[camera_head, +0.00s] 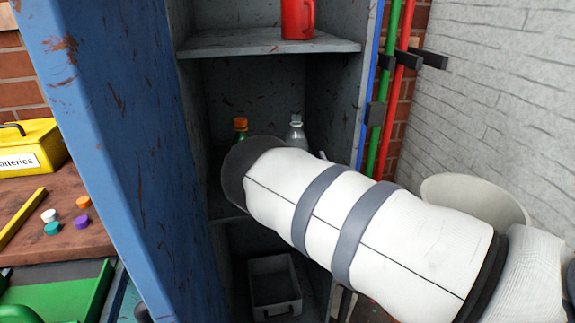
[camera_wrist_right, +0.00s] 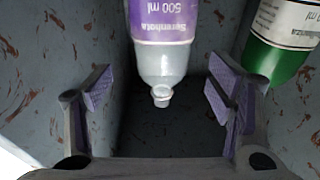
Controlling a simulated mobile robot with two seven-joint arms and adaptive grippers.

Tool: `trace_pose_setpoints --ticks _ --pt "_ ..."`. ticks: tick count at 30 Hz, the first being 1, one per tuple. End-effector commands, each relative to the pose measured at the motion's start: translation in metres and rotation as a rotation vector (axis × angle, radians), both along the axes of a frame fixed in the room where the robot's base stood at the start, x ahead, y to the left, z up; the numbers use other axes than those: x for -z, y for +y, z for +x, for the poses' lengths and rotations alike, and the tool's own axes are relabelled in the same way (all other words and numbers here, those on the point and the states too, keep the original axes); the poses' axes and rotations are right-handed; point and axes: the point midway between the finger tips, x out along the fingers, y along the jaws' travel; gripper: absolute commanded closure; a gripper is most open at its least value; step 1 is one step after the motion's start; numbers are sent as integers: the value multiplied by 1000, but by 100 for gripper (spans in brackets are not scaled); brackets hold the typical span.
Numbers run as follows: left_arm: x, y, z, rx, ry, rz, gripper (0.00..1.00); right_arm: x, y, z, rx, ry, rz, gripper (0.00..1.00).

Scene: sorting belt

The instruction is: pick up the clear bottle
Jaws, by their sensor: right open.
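The clear bottle (camera_head: 296,133) stands on the middle shelf of the blue cabinet, its lower part hidden behind my right arm. In the right wrist view the clear bottle (camera_wrist_right: 163,64) appears upside down, with a purple and white label. My right gripper (camera_wrist_right: 160,84) is open, with purple pads on both fingers. The bottle's neck and shoulder show in the gap between the fingers, with space on both sides. I cannot tell how deep it is between them. The head view hides this gripper behind my arm. My left gripper is not in view.
A green bottle (camera_wrist_right: 278,50) with an orange cap (camera_head: 240,122) stands close beside the clear one. Cabinet walls enclose the shelf. Green and red pipes (camera_head: 393,85) run at right.

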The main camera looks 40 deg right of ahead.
Motion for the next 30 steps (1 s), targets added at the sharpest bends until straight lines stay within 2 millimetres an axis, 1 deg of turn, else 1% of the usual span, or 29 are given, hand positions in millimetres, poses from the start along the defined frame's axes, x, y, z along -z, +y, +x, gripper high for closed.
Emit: trace_pose_setpoints --ticks 5,9,12,19,20,21,26,27,29,30 --pt "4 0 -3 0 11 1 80 -1 -10 21 -1 2 0 24" --pt "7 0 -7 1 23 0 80 -3 -21 46 -1 5 0 24" --pt "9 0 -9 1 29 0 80 -6 -28 57 0 5 1 24" --pt "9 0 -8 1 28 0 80 -8 -29 59 1 4 1 24" --pt "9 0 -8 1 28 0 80 -8 -29 59 1 4 1 29" --pt "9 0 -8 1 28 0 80 -8 -29 59 1 4 1 38" --pt "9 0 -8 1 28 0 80 -8 -29 59 1 4 0 74" --pt "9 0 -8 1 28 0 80 -8 -29 59 1 5 1 83" --pt "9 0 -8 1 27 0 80 -8 -29 59 1 5 1 97" --pt "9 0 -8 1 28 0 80 -9 -29 59 1 4 0 100"
